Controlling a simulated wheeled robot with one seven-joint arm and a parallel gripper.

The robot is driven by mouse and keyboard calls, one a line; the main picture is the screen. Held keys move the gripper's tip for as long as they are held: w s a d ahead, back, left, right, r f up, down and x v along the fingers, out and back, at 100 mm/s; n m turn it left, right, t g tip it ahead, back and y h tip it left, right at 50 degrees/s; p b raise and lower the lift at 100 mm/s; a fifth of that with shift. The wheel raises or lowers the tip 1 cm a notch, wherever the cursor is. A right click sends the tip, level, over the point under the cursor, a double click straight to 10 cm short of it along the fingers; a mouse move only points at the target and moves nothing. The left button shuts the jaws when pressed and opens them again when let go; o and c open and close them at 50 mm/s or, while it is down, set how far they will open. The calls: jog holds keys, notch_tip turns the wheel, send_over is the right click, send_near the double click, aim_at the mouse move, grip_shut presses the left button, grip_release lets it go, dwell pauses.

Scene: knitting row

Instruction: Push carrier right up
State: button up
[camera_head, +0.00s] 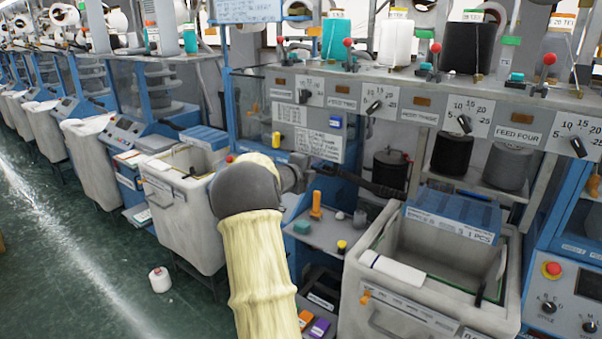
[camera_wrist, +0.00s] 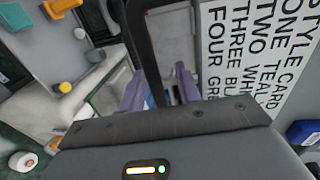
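My gripper (camera_head: 298,172) is in front of the middle knitting machine, below its style card; my arm's large round joint hides part of it in the head view. A black bar (camera_head: 372,184) runs right from beside my gripper toward a dark cone; a dark bar (camera_wrist: 141,40) also crosses the wrist view close to the fingers. I cannot tell whether either is the carrier, or whether my gripper touches it.
The style card (camera_head: 320,145) is close; it fills the right of the wrist view (camera_wrist: 245,50). Below are a grey shelf (camera_head: 322,232) with an orange-yellow peg (camera_head: 316,206) and a teal block (camera_head: 301,227). Grey bins (camera_head: 180,222) (camera_head: 470,318) flank it.

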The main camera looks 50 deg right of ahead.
jog(key=b+v, duration=0.4)
jog(key=v, duration=1.3)
jog(key=shift+r, duration=0.1)
jog(key=shift+w+a, duration=0.1)
jog(key=w+a+f+n+t+y, duration=0.3)
jog(key=a+n, duration=0.4)
jog(key=a, duration=0.1)
jog(key=w+a+f+n+t+y, duration=0.2)
jog(key=a+f+n+t+y, duration=0.15)
jog(key=a+n, duration=0.3)
jog(key=w+a+f+n+t+y, duration=0.35)
jog(key=a+n, duration=0.25)
jog(key=a, duration=0.3)
jog(key=s+a+f+n+g+y, duration=0.2)
jog(key=s+a+f+n, duration=0.2)
jog(key=a, duration=0.2)
jog(key=s+a+f+n+g+y, duration=0.1)
jog(key=s+a+f+n+y, duration=0.2)
jog(key=a+f+n, duration=0.15)
jog(key=s+a+f+n+g, duration=0.2)
jog(key=s+a+n, duration=0.1)
jog(key=s, duration=0.4)
jog(key=s+a+f+n+g, duration=0.3)
jog(key=s+n, duration=0.1)
jog(key=s, duration=0.2)
jog(key=shift+s+g+y, duration=0.3)
jog(key=shift+s+y, duration=0.05)
jog(key=shift+y, duration=0.05)
jog(key=shift+f, duration=0.1)
